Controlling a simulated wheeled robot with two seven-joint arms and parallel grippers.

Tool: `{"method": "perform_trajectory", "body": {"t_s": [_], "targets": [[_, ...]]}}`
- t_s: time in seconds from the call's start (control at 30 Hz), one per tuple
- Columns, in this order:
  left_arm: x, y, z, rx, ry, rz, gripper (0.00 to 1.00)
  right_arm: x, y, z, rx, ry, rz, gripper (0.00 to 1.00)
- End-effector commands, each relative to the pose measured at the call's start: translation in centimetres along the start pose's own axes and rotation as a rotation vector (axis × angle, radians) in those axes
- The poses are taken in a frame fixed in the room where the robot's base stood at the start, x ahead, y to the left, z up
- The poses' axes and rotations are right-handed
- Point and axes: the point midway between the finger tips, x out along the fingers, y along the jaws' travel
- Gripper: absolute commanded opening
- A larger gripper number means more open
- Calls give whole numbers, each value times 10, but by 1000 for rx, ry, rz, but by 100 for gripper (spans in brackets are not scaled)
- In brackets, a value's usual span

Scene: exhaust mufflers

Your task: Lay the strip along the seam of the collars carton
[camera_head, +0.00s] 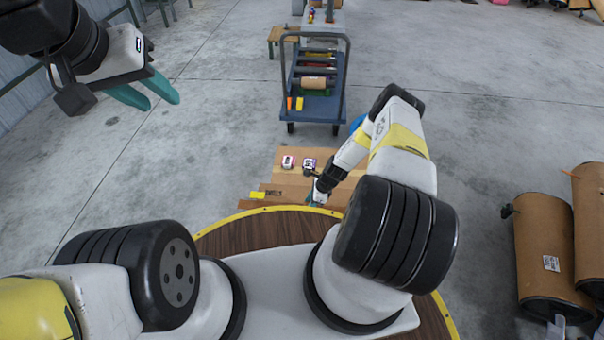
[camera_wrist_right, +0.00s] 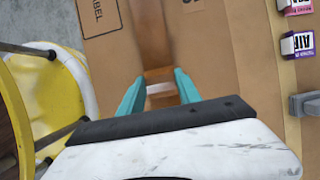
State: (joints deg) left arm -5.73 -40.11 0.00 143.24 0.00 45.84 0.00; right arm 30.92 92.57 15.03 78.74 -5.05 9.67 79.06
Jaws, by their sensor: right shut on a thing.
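The collars carton (camera_head: 287,182), tan with printed lettering, sits beyond the round wooden top in the head view. The wrist view shows its top flaps (camera_wrist_right: 108,50), with a darker brown band like the seam (camera_wrist_right: 150,35) between them. My right gripper (camera_wrist_right: 160,76) is over this band, its teal fingers shut on a brown piece that looks like the strip (camera_wrist_right: 160,97), with a pale band across it. Whether the strip touches the carton is unclear. In the head view the right gripper (camera_head: 314,201) is small and partly hidden by my arm. My left gripper (camera_head: 152,92) is open, empty and raised at upper left.
Two small labelled boxes (camera_head: 288,162) (camera_head: 309,165) stand near the carton's far side. A yellow item (camera_head: 257,195) lies at its left. A blue trolley (camera_head: 316,100) stands behind, brown drums (camera_head: 546,255) at right. Floor at left is clear.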

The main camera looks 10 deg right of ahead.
Motion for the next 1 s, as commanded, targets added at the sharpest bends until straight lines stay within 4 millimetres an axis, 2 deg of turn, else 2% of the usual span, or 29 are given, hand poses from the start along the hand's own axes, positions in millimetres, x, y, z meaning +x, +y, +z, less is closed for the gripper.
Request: {"method": "perform_trajectory", "body": {"t_s": [0.23,0.27,0.37,0.73,1.0], "targets": [[0,0,0,0,0,0,36,5,0,-2,1,0,0,3],[0,0,0,0,0,0,36,5,0,-2,0,0,0,46],[0,0,0,0,0,0,36,5,0,-2,0,0,0,66],[0,0,0,0,0,0,36,0,0,-2,0,0,-1,66],[0,0,0,0,0,0,36,-43,-2,-2,0,1,-2,66]]}}
